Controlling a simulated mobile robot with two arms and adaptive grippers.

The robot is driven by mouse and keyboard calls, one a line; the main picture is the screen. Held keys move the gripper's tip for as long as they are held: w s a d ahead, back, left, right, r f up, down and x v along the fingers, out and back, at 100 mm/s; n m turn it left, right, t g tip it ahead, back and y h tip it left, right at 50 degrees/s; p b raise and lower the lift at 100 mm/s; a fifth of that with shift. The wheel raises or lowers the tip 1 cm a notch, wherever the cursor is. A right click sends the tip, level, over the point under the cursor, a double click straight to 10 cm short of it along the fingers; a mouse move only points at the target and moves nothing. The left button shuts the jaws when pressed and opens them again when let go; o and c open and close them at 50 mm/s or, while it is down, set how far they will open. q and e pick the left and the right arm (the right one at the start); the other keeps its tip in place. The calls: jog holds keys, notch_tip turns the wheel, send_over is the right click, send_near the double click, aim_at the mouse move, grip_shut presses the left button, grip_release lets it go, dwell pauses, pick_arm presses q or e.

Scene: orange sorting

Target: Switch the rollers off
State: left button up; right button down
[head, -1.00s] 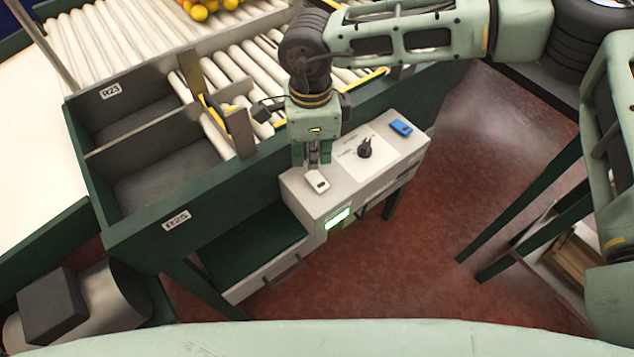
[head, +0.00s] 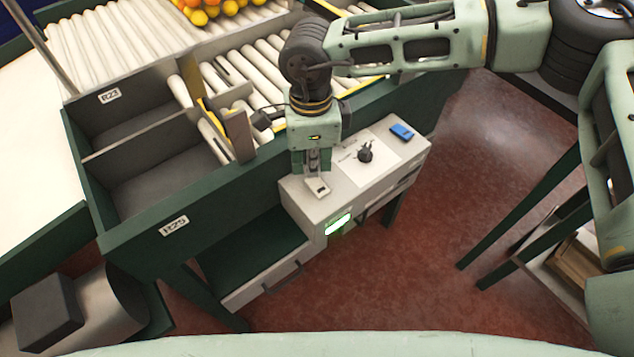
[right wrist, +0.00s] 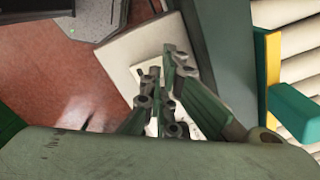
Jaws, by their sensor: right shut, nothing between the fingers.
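The grey control box (head: 312,206) stands at the front of the roller line. On its top sit a small light switch plate (head: 318,190) at the left, a black rotary knob (head: 365,153) on a white panel, and a blue piece (head: 402,131) at the right. A green light (head: 338,224) glows on its front. My right gripper (head: 317,177) points down, shut and empty, at the switch plate, partly covering it; I cannot tell whether it touches. In the right wrist view the shut fingers (right wrist: 163,85) are over the box top. My left gripper is not in view.
Rollers (head: 100,45) run behind, with oranges and yellow fruit (head: 205,10) at the far end. Divided green bins (head: 150,150), labelled R23 and R25, stand left of the box. Red floor (head: 440,200) is clear right of the box.

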aim_at(312, 179)
jog(key=shift+f+b, duration=1.15)
dwell(0.9)
jog(key=shift+r+p, duration=1.15)
jog(key=shift+r, duration=2.4)
